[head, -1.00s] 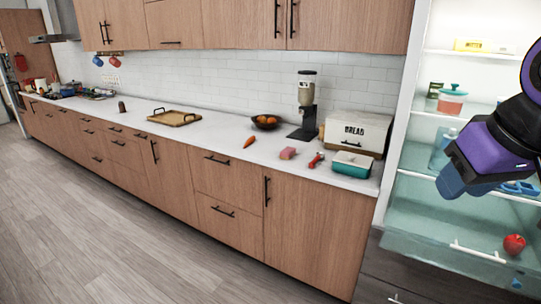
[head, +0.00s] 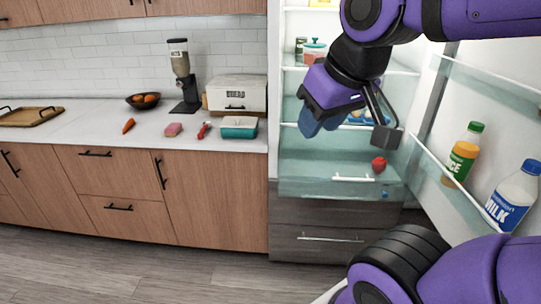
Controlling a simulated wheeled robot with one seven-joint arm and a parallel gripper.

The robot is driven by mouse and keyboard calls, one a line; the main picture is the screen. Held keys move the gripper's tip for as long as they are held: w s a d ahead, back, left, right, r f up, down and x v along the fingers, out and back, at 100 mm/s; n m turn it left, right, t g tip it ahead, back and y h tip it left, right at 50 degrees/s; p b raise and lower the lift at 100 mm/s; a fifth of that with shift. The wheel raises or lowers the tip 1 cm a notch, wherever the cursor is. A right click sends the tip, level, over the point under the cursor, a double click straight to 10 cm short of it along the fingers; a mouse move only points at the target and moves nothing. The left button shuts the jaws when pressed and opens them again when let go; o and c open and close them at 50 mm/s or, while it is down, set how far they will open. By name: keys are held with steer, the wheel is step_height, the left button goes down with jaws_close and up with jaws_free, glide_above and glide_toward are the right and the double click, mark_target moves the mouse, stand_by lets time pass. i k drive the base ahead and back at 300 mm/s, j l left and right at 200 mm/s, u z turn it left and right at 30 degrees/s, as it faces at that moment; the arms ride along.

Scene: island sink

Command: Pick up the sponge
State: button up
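A small pink block (head: 173,129) that looks like the sponge lies on the white counter (head: 75,130), between a carrot and a red item. It is too small here to be fully sure. My gripper (head: 318,122), with a purple hand and blue fingertips, hangs in front of the open fridge, to the right of the pink block and well apart from it. No object is clearly seen in it. Whether the fingers are apart or together cannot be made out.
A carrot (head: 128,126), red item (head: 203,130), teal container (head: 239,127), bread box (head: 237,94), coffee grinder (head: 181,75), fruit bowl (head: 143,101) and tray (head: 30,117) stand on the counter. The open fridge holds a red apple (head: 379,164); its door carries a milk bottle (head: 514,196).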

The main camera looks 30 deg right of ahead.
mark_target(174, 127)
steer(key=i+j, duration=0.3)
steer(key=i, duration=0.3)
steer(key=i+j, duration=0.35)
steer(key=i, duration=0.2)
steer(key=i+j+z, duration=0.1)
steer(key=i+j, duration=0.2)
steer(key=i, duration=0.3)
steer(key=i+j, duration=0.35)
steer(key=i, duration=0.2)
